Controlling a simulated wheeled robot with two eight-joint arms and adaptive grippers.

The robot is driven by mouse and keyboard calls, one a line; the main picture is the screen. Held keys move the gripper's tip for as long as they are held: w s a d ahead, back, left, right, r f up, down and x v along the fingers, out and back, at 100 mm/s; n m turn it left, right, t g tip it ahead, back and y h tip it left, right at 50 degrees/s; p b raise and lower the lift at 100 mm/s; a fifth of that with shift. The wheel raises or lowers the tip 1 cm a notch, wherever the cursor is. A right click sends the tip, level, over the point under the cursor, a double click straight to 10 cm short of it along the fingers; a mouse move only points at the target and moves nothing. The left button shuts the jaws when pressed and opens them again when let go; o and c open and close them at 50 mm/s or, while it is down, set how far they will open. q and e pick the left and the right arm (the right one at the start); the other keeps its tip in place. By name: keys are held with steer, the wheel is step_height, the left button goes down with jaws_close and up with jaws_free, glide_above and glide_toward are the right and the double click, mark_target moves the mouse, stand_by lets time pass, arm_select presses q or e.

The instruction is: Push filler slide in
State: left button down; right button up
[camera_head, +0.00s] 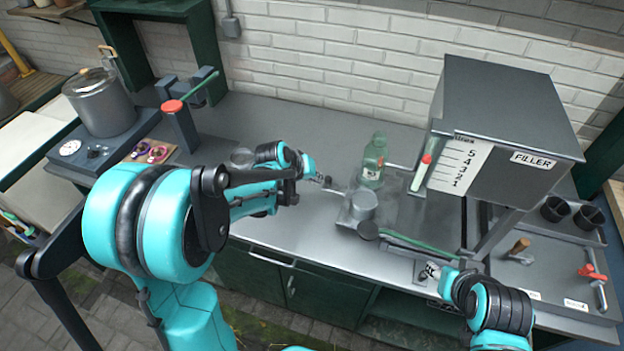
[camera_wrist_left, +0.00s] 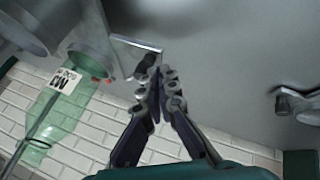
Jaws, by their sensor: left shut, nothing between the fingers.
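The filler (camera_head: 510,125) is a large dark box at the right, marked FILLER, with a numbered white scale. A grey block-like metal piece (camera_head: 360,207) with a round top sits on the counter left of the filler; I take it to be part of the slide, but cannot be sure. A green bottle (camera_head: 373,160) stands just behind it; it also shows in the left wrist view (camera_wrist_left: 58,108). My left gripper (camera_head: 324,181) is shut and empty, left of the metal piece. In the left wrist view its tips (camera_wrist_left: 158,76) are close to a thin metal edge (camera_wrist_left: 136,44); contact is unclear. My right gripper (camera_head: 432,272) is near the counter's front, its fingers unclear.
A lidded pot (camera_head: 100,103) stands at the far left. A dark post with a red knob (camera_head: 182,125) is behind my left arm. The back middle counter (camera_head: 300,125) is clear.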

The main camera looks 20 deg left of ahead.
mark_target(365, 191)
arm_select(q)
steer(key=d, duration=1.4)
steer(key=shift+s+d, duration=0.3)
steer(key=shift+d, duration=0.05)
